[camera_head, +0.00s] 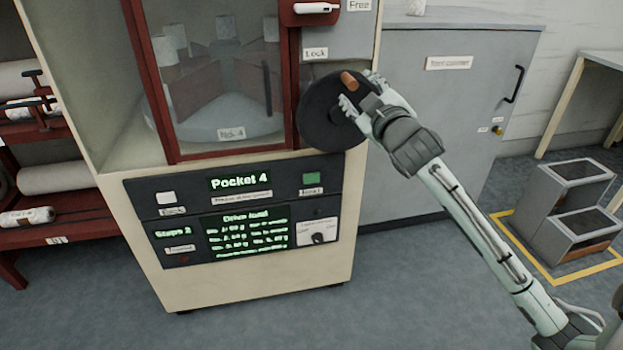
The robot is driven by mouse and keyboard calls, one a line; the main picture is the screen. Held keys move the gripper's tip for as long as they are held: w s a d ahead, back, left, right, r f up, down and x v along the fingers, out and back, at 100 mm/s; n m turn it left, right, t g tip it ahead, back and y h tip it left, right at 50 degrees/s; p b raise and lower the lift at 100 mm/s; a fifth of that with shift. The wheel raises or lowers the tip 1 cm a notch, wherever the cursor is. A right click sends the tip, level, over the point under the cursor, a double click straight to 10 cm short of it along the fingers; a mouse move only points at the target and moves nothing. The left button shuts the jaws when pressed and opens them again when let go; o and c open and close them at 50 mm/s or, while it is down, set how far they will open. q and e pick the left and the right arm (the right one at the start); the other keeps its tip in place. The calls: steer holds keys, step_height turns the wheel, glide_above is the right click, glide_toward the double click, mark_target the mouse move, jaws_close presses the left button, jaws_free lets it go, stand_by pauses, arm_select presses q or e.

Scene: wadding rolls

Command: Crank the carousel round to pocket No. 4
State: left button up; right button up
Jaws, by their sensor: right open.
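The carousel (226,110) shows behind the red-framed window of the cabinet, with a "No. 4" label (231,134) at its front. The panel display (240,182) reads "Pocket 4". The dark round crank wheel (318,122) sits on the cabinet's front right, with an orange-brown knob (349,80) near its upper right edge. My right gripper (357,92) is open at the wheel's upper right, its fingers on either side of the knob's area. I cannot tell whether they touch it. My left gripper is not in view.
A red latch block with a white handle (316,8) is above the wheel, between "Free" and "Lock" labels. A grey cabinet (440,110) stands close on the right. Red shelves with white rolls (60,177) are at left. Grey steps (570,210) stand in a yellow floor outline.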

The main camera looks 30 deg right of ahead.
steer(key=shift+v, duration=2.9)
steer(key=s+f+m+g, duration=0.15)
steer(key=f+g, duration=0.25)
steer(key=f, duration=1.2)
steer(key=s+f+m+g, duration=0.1)
steer(key=s+f+g, duration=0.2)
steer(key=f, duration=1.3)
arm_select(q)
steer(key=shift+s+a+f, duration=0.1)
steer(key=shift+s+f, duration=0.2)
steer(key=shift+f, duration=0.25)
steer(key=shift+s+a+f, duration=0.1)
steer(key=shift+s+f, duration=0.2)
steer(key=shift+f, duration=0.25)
arm_select(e)
steer(key=s+a+f+m+g+y, duration=0.1)
steer(key=s+a+f+g, duration=0.3)
steer(key=s+f, duration=0.8)
steer(key=s+a+f+m+g+y, duration=0.1)
steer(key=s+a+f+g, duration=0.3)
steer(key=s+f, duration=0.8)
step_height(320, 180, down, 5)
steer(key=shift+s+a+f+y, duration=0.1)
steer(key=shift+s+a+y, duration=0.25)
steer(key=shift+a, duration=0.45)
steer(key=shift+w, duration=0.15)
